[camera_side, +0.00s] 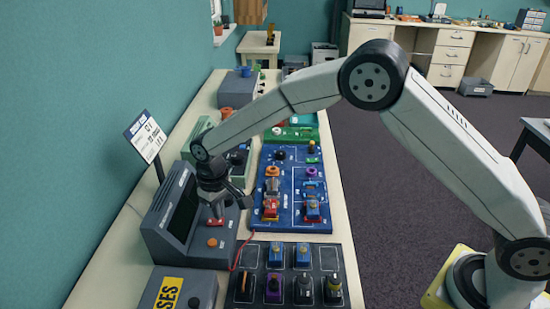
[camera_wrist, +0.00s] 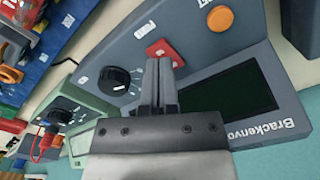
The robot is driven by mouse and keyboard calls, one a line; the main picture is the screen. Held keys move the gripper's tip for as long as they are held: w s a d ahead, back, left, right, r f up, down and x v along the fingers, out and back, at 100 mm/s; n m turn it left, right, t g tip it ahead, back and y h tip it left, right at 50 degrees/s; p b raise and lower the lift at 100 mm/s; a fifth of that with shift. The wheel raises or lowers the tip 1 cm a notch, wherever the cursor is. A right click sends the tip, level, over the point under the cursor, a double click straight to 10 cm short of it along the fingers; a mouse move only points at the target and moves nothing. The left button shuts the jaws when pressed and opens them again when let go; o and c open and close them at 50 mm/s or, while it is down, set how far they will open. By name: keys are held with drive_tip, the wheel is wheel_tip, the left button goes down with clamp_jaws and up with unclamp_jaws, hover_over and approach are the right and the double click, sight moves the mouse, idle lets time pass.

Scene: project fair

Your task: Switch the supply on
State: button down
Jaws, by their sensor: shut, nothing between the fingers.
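The grey supply (camera_side: 183,245) stands on the bench at the left, with a dark screen (camera_wrist: 228,90). Its front panel has a red switch (camera_wrist: 165,52), an orange button (camera_wrist: 220,18) and a black dial (camera_wrist: 115,80). My gripper (camera_wrist: 158,66) is shut and empty, and its fingertips reach the red switch in the wrist view, covering part of it. I cannot tell whether they touch it. In the side view my gripper (camera_side: 217,212) points down over the switch end of the panel.
A green unit (camera_wrist: 92,110) with a dial stands beside the supply. A blue board (camera_side: 290,222) with several parts lies to the right. A dark tray (camera_side: 288,249) of parts and a grey box (camera_side: 205,285) are in front. A sign (camera_side: 145,136) stands behind the supply.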

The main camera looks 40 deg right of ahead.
sight(221, 221)
drive_tip(key=shift+f, duration=0.9)
idle(0.8)
drive_tip(key=shift+r, duration=3.55)
drive_tip(key=s+d+m+t, duration=0.2)
drive_tip(key=s+d+m, duration=0.1)
drive_tip(key=s+d, duration=1.6)
drive_tip(key=s, duration=0.4)
drive_tip(key=shift+d+t, duration=0.25)
drive_tip(key=shift+t, duration=0.05)
drive_tip(key=c, duration=1.3)
unclamp_jaws()
drive_tip(key=shift+w+r, duration=0.1)
